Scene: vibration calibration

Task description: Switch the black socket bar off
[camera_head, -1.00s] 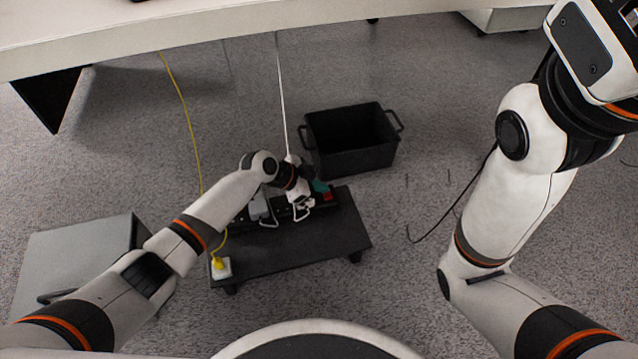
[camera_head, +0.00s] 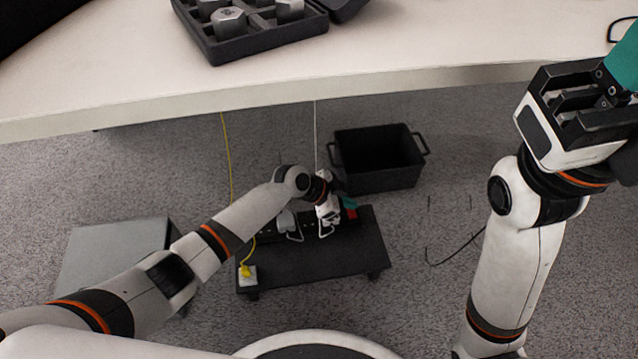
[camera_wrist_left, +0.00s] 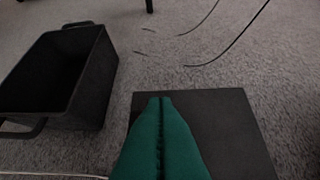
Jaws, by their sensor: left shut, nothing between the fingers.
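The black socket bar (camera_head: 309,224) lies along the back of a low black platform (camera_head: 310,261) on the floor, with pale plugs in it. A red switch (camera_head: 352,214) shows at its right end. My left gripper (camera_head: 349,203) has teal fingers, shut and empty, right beside the red switch; I cannot tell whether they touch it. In the left wrist view the shut fingers (camera_wrist_left: 160,101) reach over the platform (camera_wrist_left: 215,120); the bar and switch are hidden there. My right gripper (camera_head: 622,65) is partly in view at the upper right, its fingertips cut off.
A black crate (camera_head: 378,181) stands behind the platform. A white socket (camera_head: 247,277) with a yellow plug sits at the platform's left end. A grey box (camera_head: 105,258) is at left. A white table (camera_head: 400,60) overhangs the back, bearing a black tray (camera_head: 265,45). Cables hang nearby.

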